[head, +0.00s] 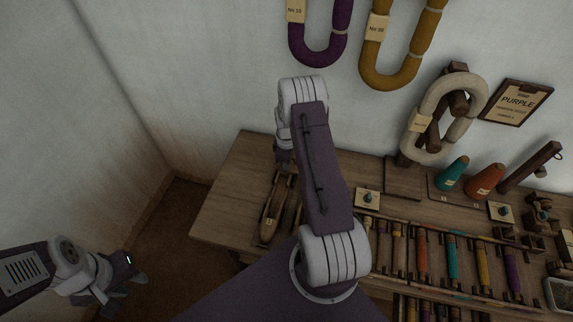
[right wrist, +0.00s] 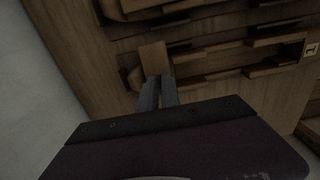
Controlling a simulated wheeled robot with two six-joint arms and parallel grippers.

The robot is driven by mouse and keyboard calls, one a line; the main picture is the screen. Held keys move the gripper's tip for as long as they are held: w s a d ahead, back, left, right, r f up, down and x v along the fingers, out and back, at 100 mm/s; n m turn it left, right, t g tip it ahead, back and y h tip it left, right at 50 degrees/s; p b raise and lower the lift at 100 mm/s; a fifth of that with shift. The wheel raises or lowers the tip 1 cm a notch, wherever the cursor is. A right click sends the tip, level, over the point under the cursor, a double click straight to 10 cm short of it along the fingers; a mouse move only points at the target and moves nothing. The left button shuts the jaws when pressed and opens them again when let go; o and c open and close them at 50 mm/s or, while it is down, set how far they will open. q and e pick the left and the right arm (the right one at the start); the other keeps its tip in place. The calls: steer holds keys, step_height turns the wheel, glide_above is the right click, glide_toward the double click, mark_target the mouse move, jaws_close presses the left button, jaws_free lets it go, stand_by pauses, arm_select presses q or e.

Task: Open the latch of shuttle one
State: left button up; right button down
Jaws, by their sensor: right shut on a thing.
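Shuttle one (head: 268,226) is a long wooden boat-shaped piece at the left end of the wooden bench, with a small label marked 1. My right gripper (head: 284,168) reaches down over its far end, and my own arm hides part of it. In the right wrist view, the shuttle (right wrist: 225,66) lies across the picture with its 1 label at the right edge. There my right gripper (right wrist: 158,80) is shut on a small wooden block at the shuttle's end, apparently the latch (right wrist: 152,58). My left gripper (head: 122,284) hangs low at the left, away from the bench; its finger gap is unclear.
The bench (head: 225,210) also carries several coloured bobbins (head: 452,258), a teal cone (head: 452,174) and an orange cone (head: 484,181). Bare floor lies left of the bench.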

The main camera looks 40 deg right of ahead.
stand_by(0.4)
steer(key=c, duration=1.6)
jaws_free()
steer(key=shift+o, duration=0.2)
